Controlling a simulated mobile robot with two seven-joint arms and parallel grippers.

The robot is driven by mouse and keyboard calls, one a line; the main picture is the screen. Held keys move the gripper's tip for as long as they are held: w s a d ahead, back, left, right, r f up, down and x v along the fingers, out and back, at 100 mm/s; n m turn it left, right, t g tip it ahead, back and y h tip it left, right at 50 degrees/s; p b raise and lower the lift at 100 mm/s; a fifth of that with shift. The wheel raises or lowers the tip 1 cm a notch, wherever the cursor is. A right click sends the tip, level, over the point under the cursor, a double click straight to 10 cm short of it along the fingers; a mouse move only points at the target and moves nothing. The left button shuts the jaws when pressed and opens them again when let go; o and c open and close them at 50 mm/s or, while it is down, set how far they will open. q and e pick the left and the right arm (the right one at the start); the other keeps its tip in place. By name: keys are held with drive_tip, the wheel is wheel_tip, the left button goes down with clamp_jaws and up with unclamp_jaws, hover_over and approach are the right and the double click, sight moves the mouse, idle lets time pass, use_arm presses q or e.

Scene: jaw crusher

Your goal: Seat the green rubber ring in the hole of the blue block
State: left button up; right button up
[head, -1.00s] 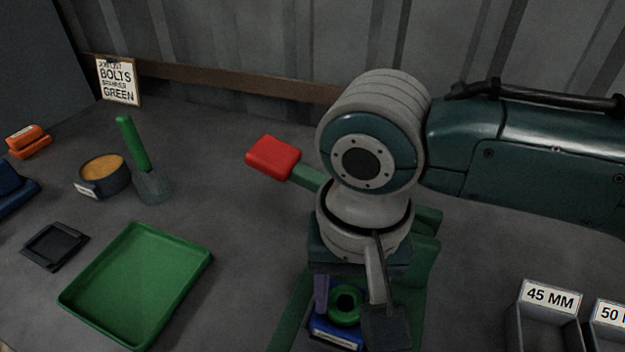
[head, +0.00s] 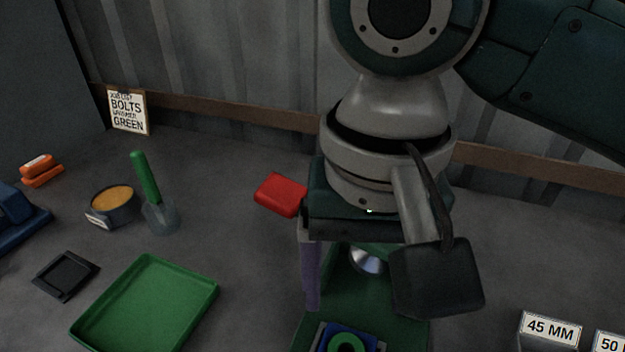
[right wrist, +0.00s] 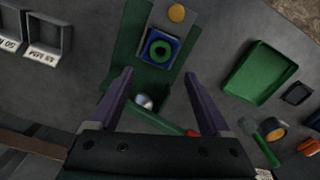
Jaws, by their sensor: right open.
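The green rubber ring (head: 348,343) is at the middle of the blue block (head: 334,332), cut off by the bottom edge of the head view. In the right wrist view the ring (right wrist: 162,51) lies flat, centred on the blue block (right wrist: 150,44). I cannot tell how deep it sits in the hole. My right gripper (head: 348,304) is above the block, open and empty; one finger is hidden in the head view. Both purple fingers of the gripper (right wrist: 158,76) show spread apart in the right wrist view, clear of the ring. My left gripper is out of view.
A green press frame carries the block, with a silver round part (right wrist: 144,101) and a red-ended lever (head: 281,194) close by. A green tray (head: 146,308), a trowel (head: 152,193) and a round tub (head: 109,205) stand left. Labelled bins (head: 550,330) are at right.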

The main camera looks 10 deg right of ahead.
drive_tip(key=s+a+f+n+t+y, duration=0.1)
drive_tip(key=s+a+n+y, duration=0.2)
drive_tip(key=s+a, duration=0.15)
drive_tip(key=s+d+n+t+h, duration=0.1)
drive_tip(key=s+d, duration=0.2)
drive_tip(key=d, duration=0.4)
drive_tip(key=s+d+f+n+t+h, duration=0.1)
drive_tip(key=s+d, duration=0.3)
drive_tip(key=d, duration=0.3)
drive_tip(key=shift+s+f+t+h, duration=0.2)
drive_tip(key=shift+s+t+h, duration=0.1)
drive_tip(key=shift+h, duration=0.1)
drive_tip(key=shift+r, duration=0.1)
